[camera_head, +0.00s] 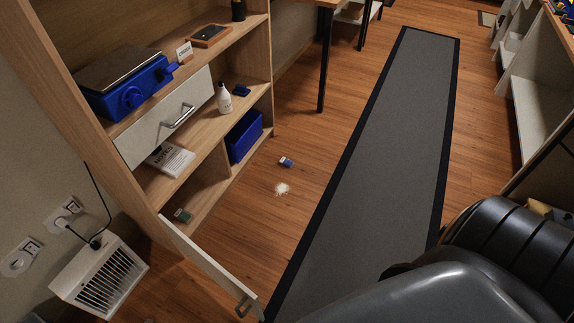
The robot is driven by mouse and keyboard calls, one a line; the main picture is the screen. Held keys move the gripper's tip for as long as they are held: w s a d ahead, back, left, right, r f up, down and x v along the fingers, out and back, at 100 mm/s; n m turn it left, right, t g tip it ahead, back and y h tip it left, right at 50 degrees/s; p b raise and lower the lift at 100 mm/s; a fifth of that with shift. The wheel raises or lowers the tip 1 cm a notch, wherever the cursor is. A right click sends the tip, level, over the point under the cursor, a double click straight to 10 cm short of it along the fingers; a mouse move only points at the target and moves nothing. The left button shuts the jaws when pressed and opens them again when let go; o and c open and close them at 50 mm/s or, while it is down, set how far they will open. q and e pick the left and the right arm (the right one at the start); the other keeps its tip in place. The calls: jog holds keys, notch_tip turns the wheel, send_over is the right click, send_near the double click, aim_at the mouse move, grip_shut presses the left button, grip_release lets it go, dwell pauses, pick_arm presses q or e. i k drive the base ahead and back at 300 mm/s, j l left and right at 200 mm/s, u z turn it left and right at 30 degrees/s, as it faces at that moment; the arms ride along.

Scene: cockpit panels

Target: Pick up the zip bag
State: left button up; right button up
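I cannot make out a zip bag for certain in the head view. A small blue-and-white item (286,162) lies on the wooden floor beside the shelf unit, too small to identify. A patch of white, powder-like material (282,188) lies on the floor just below it in the picture. A small dark blue item (242,90) lies on the middle shelf near a white bottle (224,98). A small green item (183,215) sits in the low compartment. Neither gripper shows clearly.
The wooden shelf unit (262,62) holds a blue scale (128,94), a NOTES pad (170,158) and a blue bin (244,136). A low cabinet door (208,258) stands open into the floor space. A grey runner mat (395,150) lies clear along the aisle.

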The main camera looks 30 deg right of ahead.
aim_at(285, 161)
jog(key=i+l, duration=0.1)
jog(key=l, duration=0.75)
jog(key=i+l+z, duration=0.1)
jog(key=l, duration=0.35)
jog(key=i+l, duration=0.15)
jog(key=l, duration=0.3)
jog(key=i+l, duration=0.1)
jog(key=l, duration=0.3)
